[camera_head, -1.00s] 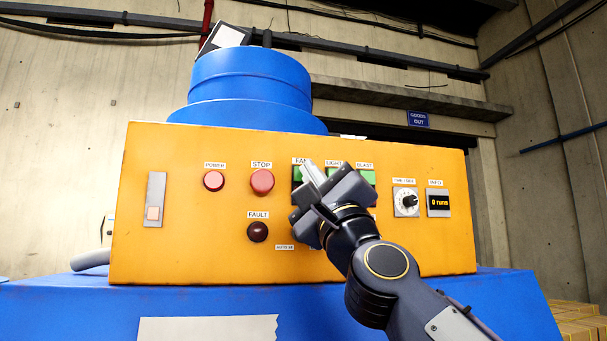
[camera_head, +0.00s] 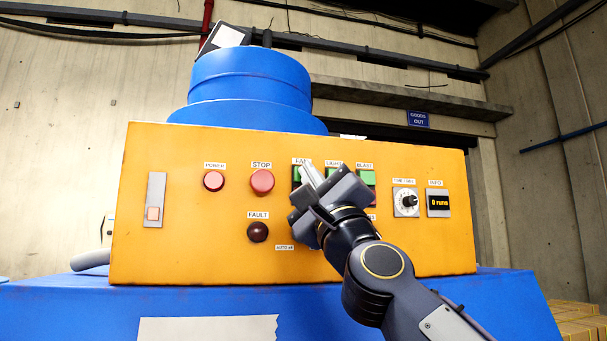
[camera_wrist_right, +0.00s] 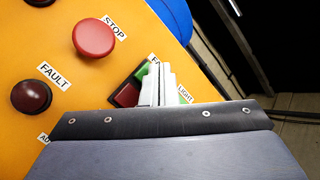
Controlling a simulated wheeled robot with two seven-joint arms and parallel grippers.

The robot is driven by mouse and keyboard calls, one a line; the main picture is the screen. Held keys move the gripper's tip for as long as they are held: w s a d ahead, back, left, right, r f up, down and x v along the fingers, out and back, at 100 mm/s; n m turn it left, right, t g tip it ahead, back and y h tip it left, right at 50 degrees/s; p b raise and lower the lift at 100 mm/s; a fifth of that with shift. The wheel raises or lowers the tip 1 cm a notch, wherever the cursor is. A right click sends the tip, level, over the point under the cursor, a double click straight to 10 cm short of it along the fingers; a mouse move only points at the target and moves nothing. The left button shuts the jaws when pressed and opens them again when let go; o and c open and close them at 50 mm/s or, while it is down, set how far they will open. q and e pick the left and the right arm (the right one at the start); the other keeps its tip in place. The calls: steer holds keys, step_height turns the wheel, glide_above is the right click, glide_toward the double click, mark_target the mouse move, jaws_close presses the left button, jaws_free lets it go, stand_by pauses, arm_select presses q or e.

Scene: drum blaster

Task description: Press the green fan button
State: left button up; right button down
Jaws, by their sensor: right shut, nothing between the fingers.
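The green fan button (camera_head: 297,174) is on the orange control panel (camera_head: 240,150), under the FAN label, and is mostly hidden behind my right gripper. My right gripper (camera_head: 310,172) is shut and empty, with its fingertips in front of the fan button. In the right wrist view the gripper fingers (camera_wrist_right: 158,80) overlap the green fan button (camera_wrist_right: 141,72), with a red button (camera_wrist_right: 127,95) beside it. I cannot tell whether the tips touch the button. My left gripper is not in view.
Green light (camera_head: 333,172) and blast (camera_head: 367,177) buttons sit just right of the fan button. The red stop button (camera_head: 262,181), the power lamp (camera_head: 213,181) and the dark fault lamp (camera_head: 258,232) are to the left. A dial (camera_head: 407,201) and an info display (camera_head: 438,203) reading "0 runs" are at right.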

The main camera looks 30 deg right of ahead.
steer(key=shift+w+d, duration=0.15)
steer(key=shift+w, duration=0.3)
stand_by(0.6)
steer(key=shift+s, duration=0.1)
steer(key=shift+s+a, duration=0.25)
steer(key=shift+s, duration=0.5)
steer(key=s, duration=0.2)
steer(key=s+a, duration=0.1)
steer(key=s, duration=0.1)
steer(key=shift+s, duration=0.4)
steer(key=shift+f, duration=0.1)
stand_by(0.7)
